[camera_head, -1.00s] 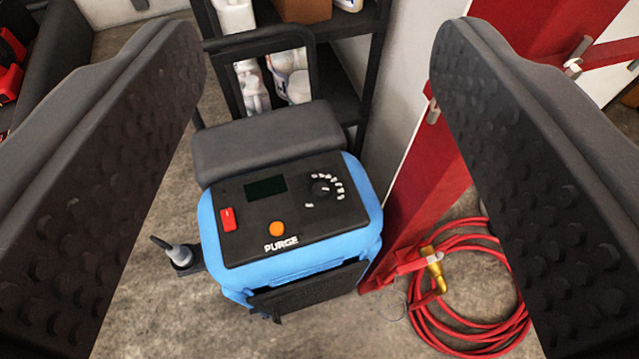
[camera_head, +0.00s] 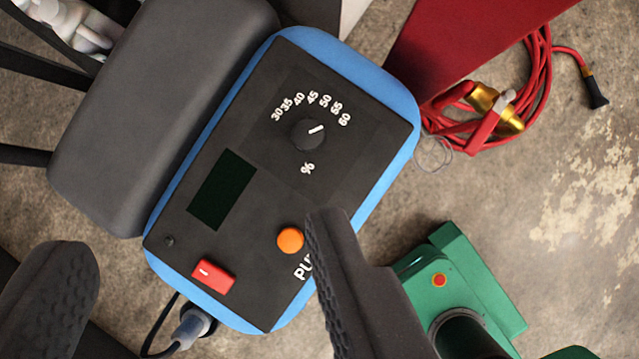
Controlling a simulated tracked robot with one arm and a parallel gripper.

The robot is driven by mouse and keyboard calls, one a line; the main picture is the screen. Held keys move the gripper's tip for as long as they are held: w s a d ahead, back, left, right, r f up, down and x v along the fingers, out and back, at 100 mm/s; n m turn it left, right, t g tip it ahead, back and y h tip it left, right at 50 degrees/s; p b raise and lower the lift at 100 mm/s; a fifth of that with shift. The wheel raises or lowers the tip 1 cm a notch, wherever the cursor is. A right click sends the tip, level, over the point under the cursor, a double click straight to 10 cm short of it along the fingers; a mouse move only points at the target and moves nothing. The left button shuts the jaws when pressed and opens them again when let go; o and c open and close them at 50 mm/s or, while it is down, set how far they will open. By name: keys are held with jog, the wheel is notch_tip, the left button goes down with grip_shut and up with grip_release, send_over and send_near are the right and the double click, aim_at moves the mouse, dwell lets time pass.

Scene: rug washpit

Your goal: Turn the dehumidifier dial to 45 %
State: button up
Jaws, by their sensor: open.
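The blue dehumidifier (camera_head: 400,103) has a black top panel, seen from above and turned in the picture. Its round black dial (camera_head: 306,135) sits inside an arc of white marks from 30 to 60, with a % sign below. The dial's white pointer line aims right and slightly up, near the 60 mark and past 45. My gripper (camera_head: 200,236) is open and empty, with one finger at the lower left and one at the lower middle. Both fingertips are below the dial in the picture and apart from it. The right finger covers part of the PURGE lettering.
The panel also has an orange button (camera_head: 290,240), a red switch (camera_head: 212,275) and a dark display (camera_head: 222,190). A dark grey padded block (camera_head: 165,105) adjoins the dehumidifier. A coiled red hose (camera_head: 535,85) lies at upper right. White bottles (camera_head: 75,22) stand upper left.

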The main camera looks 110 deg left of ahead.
notch_tip(320, 180, down, 11)
jog(key=w+m+g+h, duration=0.2)
jog(key=m+g, duration=0.1)
jog(key=m, duration=0.1)
jog(key=b, duration=0.3)
send_near(308, 136)
jog(key=shift+g+h, duration=0.3)
jog(key=shift+g, duration=0.1)
jog(key=x, duration=0.8)
jog(key=shift+w+a+f, duration=0.15)
jog(key=shift+w+f, duration=0.2)
jog(key=shift+w, duration=0.1)
